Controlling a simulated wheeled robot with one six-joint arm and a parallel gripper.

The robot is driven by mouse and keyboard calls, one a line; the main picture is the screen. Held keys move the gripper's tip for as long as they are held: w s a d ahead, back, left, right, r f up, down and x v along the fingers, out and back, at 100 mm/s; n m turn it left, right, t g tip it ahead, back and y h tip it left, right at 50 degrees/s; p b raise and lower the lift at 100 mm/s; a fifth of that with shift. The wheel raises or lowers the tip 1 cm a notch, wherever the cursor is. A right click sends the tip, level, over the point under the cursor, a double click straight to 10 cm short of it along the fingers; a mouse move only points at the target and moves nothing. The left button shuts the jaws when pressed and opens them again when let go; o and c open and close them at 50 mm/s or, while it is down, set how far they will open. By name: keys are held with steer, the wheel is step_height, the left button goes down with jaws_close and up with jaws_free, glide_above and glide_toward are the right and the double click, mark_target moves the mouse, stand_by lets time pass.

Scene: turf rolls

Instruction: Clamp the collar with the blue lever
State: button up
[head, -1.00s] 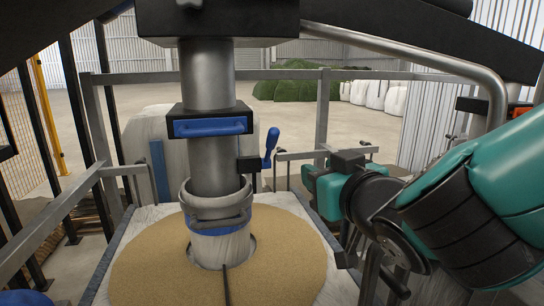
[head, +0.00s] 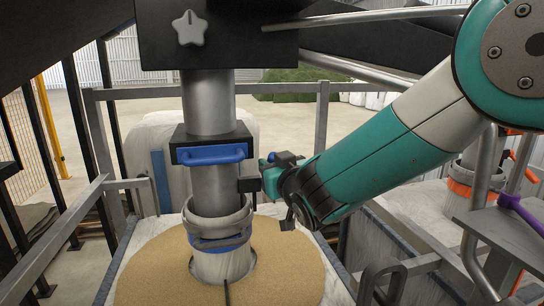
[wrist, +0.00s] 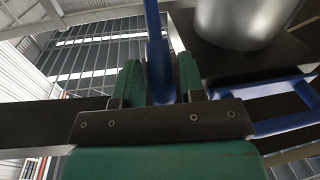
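The blue lever (wrist: 157,68) stands between the two green fingers of my gripper (wrist: 160,82) in the wrist view. The fingers look apart, with narrow gaps beside the lever. In the head view my gripper (head: 270,175) is just right of the grey pipe (head: 214,188) and hides most of the lever. The lever's black pivot block (head: 249,184) sits beside the pipe. A grey collar (head: 217,222) with a blue band surrounds the lower pipe. Above it is a black block with a blue handle (head: 211,154), which also shows in the wrist view (wrist: 285,122).
Grey rails (head: 322,125) stand behind. A black housing with a grey star knob (head: 189,27) is overhead. A purple handle (head: 522,212) and an orange band are at right.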

steer(key=shift+w+a, duration=0.25)
steer(key=shift+w, duration=0.35)
jaws_close()
steer(key=shift+f+b, duration=0.2)
steer(key=shift+b, duration=0.15)
